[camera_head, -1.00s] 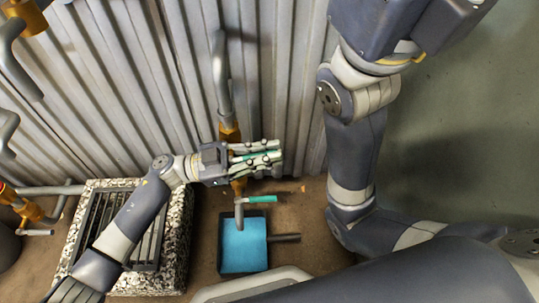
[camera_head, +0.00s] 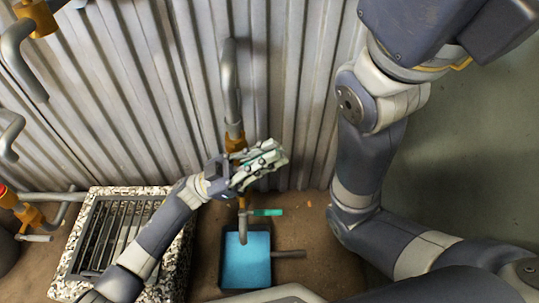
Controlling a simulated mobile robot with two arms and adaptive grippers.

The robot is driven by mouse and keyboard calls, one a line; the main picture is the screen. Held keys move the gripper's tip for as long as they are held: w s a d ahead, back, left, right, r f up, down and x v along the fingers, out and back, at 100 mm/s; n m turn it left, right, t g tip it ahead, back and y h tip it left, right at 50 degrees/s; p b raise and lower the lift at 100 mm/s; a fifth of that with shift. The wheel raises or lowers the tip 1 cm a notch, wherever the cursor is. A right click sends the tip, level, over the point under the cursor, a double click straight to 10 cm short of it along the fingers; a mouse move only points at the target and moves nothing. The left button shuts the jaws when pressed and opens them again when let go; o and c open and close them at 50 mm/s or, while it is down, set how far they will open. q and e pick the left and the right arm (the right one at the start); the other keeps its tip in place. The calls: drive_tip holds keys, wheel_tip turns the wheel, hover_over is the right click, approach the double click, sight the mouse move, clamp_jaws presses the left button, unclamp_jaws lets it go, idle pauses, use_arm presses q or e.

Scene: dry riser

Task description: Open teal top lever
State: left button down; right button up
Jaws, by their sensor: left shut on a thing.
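My left gripper (camera_head: 272,157) is in front of the riser pipe (camera_head: 231,85), at its orange-brown upper valve (camera_head: 236,142). It is shut on the teal top lever (camera_head: 243,177), of which only small teal patches show between the fingers. The gripper points right and slightly up. Most of the lever and part of the valve body are hidden behind the fingers. A second teal lever (camera_head: 268,212) sticks out to the right, just below the gripper and apart from it. My right gripper is not in view.
A drain grate (camera_head: 110,232) in a speckled stone surround lies at left. Other pipes with an orange valve (camera_head: 29,213) stand at far left. A corrugated wall (camera_head: 170,90) closes the back.

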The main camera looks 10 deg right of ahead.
use_arm(q)
drive_tip(key=c, duration=1.6)
unclamp_jaws()
drive_tip(key=shift+a, duration=0.1)
drive_tip(key=v, duration=1.2)
